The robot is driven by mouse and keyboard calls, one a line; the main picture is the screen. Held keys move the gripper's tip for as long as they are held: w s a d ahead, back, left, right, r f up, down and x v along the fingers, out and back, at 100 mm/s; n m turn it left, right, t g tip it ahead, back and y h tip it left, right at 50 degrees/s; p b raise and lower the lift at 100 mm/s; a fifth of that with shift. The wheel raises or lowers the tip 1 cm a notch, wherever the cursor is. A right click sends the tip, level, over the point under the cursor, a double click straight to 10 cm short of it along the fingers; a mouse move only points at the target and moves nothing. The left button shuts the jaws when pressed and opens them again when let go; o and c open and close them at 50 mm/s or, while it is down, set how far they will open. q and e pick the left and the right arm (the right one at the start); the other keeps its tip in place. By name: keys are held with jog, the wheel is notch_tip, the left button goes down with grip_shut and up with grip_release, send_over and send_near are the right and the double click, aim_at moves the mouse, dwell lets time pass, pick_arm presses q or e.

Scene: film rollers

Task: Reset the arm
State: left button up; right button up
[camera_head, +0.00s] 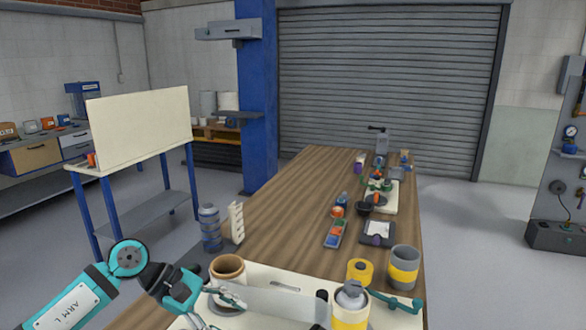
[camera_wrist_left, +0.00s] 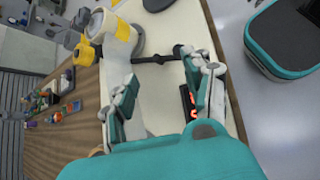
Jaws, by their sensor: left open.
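My left gripper (camera_head: 220,304) is at the lower left of the head view, over the near end of the workbench, beside a brown roll (camera_head: 227,265). It is open, and its two fingers stand apart in the left wrist view (camera_wrist_left: 163,90) with nothing gripped between them. A grey, see-through strip (camera_head: 285,304) runs from near the gripper to a white and yellow roller (camera_head: 350,312). A white and yellow roller also shows beyond the fingers in the left wrist view (camera_wrist_left: 112,30).
The cream board (camera_head: 290,273) carries the rollers. A yellow roll (camera_head: 360,270), a grey and yellow roll (camera_head: 405,265) and a teal handle (camera_head: 395,300) are at its right. A blue-grey bottle (camera_head: 209,228) stands left. The wooden bench (camera_head: 285,220) is clear mid-left; small items line its right side.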

pick_arm(q)
jog(key=d+r+n+t+h, duration=0.9)
jog(key=n+t, duration=0.4)
jog(key=n, duration=0.6)
jog(key=s+a+f+n+t+y, duration=0.1)
jog(key=s+a+f+n+y, duration=0.1)
jog(key=a+f+n+y, duration=0.95)
jog(key=s+a+f+n+t+y, duration=0.1)
jog(key=a+f+n+y, duration=0.45)
jog(key=n, duration=1.15)
jog(key=s+f+n+g+y, duration=0.1)
jog(key=s+f+n+g, duration=0.5)
jog(key=s, duration=0.6)
jog(key=s+f+n+g+y, duration=0.1)
jog(key=s+f+n+g, duration=0.45)
jog(key=s, duration=0.65)
notch_tip(320, 180, down, 26)
jog(key=s+m+g, duration=0.1)
jog(key=m+g, duration=0.1)
jog(key=s+a+f, duration=0.3)
jog(key=s+f, duration=1.4)
jog(key=shift+f+g, duration=0.35)
